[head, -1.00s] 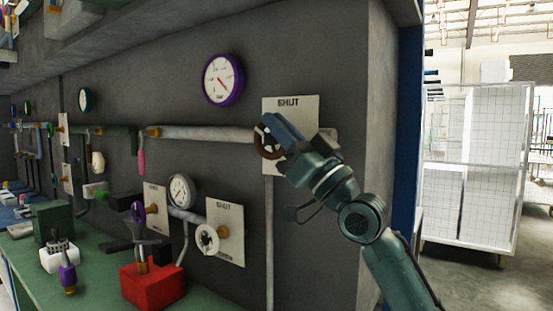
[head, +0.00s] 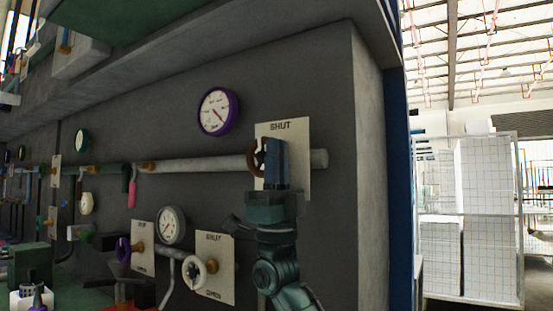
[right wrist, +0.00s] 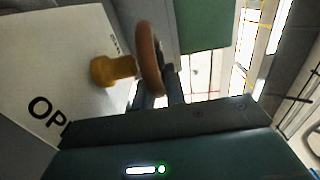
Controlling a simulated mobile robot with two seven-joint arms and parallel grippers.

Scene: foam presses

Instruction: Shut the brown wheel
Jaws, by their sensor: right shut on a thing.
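The brown wheel (head: 254,158) stands in front of a pale plate (head: 296,150) marked SHUT on the dark wall. In the right wrist view the brown wheel (right wrist: 150,58) is seen nearly edge-on, on a brass stem (right wrist: 112,70), with part of the plate's lower lettering beside it. My right gripper (head: 274,160) is at the wheel's right side in the head view. In the right wrist view its fingers (right wrist: 160,98) are closed on the wheel's rim. The gripper hides part of the wheel and plate in the head view. My left gripper is not in view.
A purple-rimmed gauge (head: 219,111) hangs up and left of the wheel. A white wheel (head: 199,272) on another SHUT plate (head: 226,250) and a grey gauge (head: 172,225) sit below. A grey pipe (head: 200,165) runs along the wall. A wire cage cart (head: 468,220) stands at right.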

